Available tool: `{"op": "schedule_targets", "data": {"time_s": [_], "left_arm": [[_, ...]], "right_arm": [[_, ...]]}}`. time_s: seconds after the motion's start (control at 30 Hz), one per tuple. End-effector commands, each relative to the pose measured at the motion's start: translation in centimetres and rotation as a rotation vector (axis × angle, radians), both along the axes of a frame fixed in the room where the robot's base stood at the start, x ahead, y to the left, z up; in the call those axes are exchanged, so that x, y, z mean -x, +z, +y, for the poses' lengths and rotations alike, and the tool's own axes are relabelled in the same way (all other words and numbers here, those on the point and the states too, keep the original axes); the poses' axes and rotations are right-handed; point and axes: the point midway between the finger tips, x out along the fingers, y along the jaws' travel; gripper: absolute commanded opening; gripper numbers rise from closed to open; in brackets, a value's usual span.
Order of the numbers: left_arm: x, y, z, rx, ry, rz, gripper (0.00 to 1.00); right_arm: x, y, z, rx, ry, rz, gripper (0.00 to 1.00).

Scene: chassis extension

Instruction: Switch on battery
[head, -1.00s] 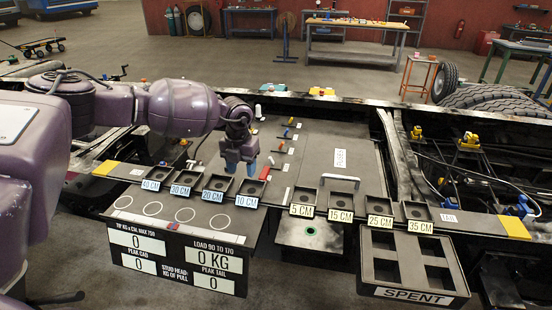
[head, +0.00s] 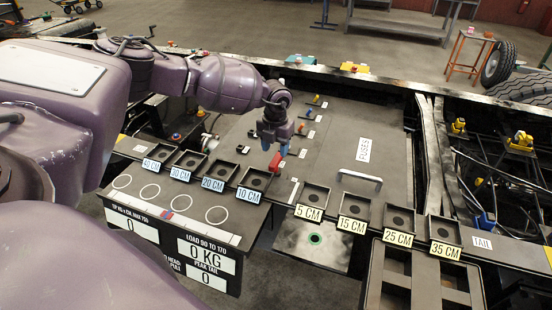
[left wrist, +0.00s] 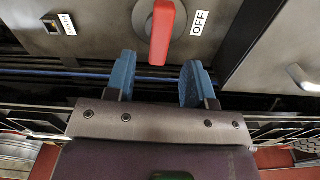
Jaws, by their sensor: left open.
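The battery switch has a red handle (left wrist: 163,32) on a round grey base, with an OFF label (left wrist: 198,23) to its right in the left wrist view. The handle stands in line with the picture's vertical. In the head view the red handle (head: 275,161) shows just below my left gripper (head: 276,143). The gripper has blue fingers and is open. In the left wrist view its two fingertips (left wrist: 156,75) are spread to either side of the handle's lower end, with nothing clamped between them. I cannot tell whether they touch it. My right gripper is not in view.
Small coloured toggles (head: 309,113) stand in a row behind the handle. A FUSES panel (head: 350,142) with a metal handle (head: 360,176) lies to the right. Labelled trays (head: 254,179) line the front edge. The frame rail (head: 390,83) runs behind.

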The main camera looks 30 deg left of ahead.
Motion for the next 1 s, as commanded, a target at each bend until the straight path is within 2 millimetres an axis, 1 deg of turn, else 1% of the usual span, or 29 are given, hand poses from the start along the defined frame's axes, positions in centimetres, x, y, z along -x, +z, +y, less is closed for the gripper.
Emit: {"op": "schedule_targets", "data": {"time_s": [0.03, 0.1, 0.3, 0.5, 0.73, 0.77, 1.0], "left_arm": [[0.0, -1.0, 0.0, -0.001, 0.001, 0.001, 0.49], [0.0, -2.0, 0.0, 0.0, -0.001, 0.001, 0.49], [0.0, -4.2, 0.0, 0.0, 0.0, 0.0, 0.49], [0.0, -5.0, 0.0, -0.001, 0.0, -0.001, 0.49], [0.0, -5.0, 0.0, 0.0, 0.0, -0.001, 0.49], [0.0, -5.0, 0.0, 0.0, 0.0, -0.001, 0.46], [0.0, -5.0, 0.0, 0.0, 0.0, -0.001, 0.09]], "right_arm": [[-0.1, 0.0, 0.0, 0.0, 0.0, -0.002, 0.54], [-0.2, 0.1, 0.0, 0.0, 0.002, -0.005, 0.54], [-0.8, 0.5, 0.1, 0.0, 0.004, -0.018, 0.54], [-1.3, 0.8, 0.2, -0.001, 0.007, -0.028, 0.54], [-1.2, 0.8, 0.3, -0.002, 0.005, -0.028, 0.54], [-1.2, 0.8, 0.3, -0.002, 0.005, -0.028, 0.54], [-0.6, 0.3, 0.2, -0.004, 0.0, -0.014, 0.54]]}}
